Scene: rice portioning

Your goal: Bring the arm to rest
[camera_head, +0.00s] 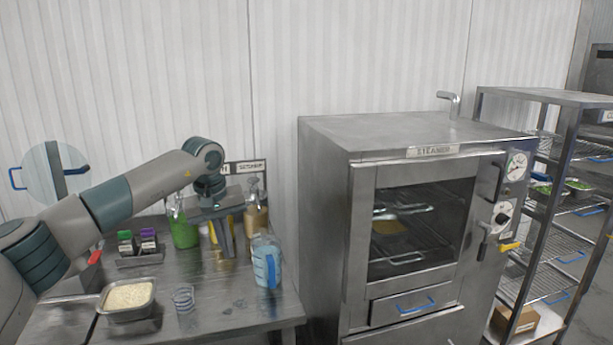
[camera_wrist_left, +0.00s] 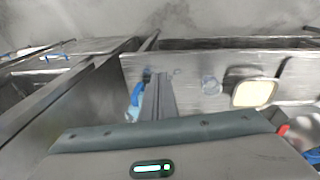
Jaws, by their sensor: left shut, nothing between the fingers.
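My left arm (camera_head: 150,187) comes in from the left and reaches over the steel table. My left gripper (camera_head: 227,250) hangs from it with the fingers pointing down, shut and empty. In the wrist view the closed fingers (camera_wrist_left: 158,95) show above the table, beside the blue-handled jug. No object is between them. A tray of rice (camera_head: 128,298) stands at the front left of the table, apart from the gripper; it also shows in the wrist view (camera_wrist_left: 254,93). My right gripper is not in view.
A clear jug with a blue handle (camera_head: 267,264) stands right of the gripper. A small clear cup (camera_head: 183,299) is near the rice. Bottles (camera_head: 185,232) and a spice caddy (camera_head: 139,259) stand behind. The steamer (camera_head: 330,205) is to the right, then a wire rack (camera_head: 533,270).

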